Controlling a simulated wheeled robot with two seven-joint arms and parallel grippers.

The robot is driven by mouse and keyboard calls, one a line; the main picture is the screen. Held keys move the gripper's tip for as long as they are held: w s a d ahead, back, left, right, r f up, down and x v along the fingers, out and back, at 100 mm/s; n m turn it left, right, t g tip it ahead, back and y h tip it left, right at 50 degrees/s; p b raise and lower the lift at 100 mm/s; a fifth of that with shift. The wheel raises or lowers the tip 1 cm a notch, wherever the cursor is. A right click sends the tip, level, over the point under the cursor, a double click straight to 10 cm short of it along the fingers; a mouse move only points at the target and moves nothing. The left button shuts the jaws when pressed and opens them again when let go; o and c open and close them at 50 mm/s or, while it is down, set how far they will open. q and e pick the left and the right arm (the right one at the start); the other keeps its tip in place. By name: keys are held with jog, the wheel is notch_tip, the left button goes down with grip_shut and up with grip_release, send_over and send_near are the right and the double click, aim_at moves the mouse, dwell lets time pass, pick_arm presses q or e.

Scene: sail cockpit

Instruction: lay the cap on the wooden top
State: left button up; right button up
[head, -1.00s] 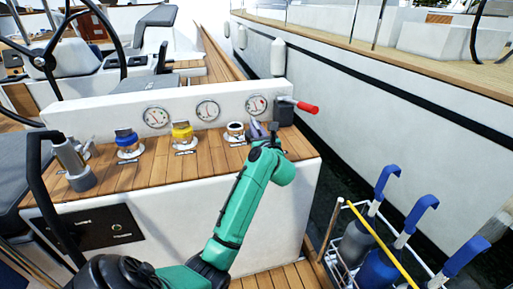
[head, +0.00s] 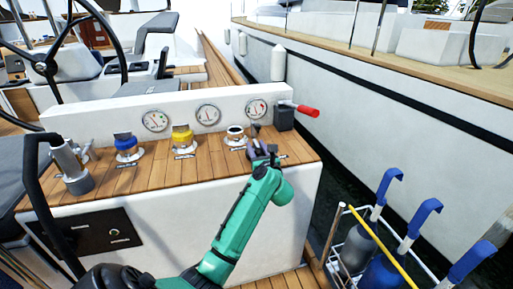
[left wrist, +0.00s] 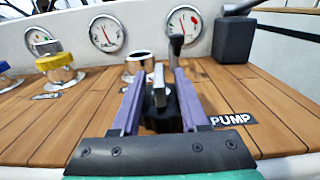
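The black cap (left wrist: 162,117), with a grey upright tab on top, is between the two purple fingers of my left gripper (left wrist: 160,78) in the left wrist view. There are gaps between the fingers and the tab, so the gripper is open around it. The cap appears to be on the wooden top (left wrist: 85,115), though its lower edge is partly hidden. In the head view my left gripper (head: 264,150) is low over the right end of the wooden top (head: 150,176) and hides the cap. The uncapped fitting (head: 235,133) stands just behind it. My right gripper is not in view.
Blue-capped (head: 126,146) and yellow-capped (head: 182,139) fittings stand to the left. Gauges (head: 208,114) line the white wall behind. A black box with a red handle (head: 306,110) is at the back right. A dark upright lever (left wrist: 176,45) stands beyond my fingers.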

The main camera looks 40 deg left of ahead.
pick_arm(q)
jog(key=shift+d+r, duration=0.1)
jog(key=v, duration=1.1)
jog(key=shift+s+d, duration=0.25)
jog(key=shift+d, duration=0.05)
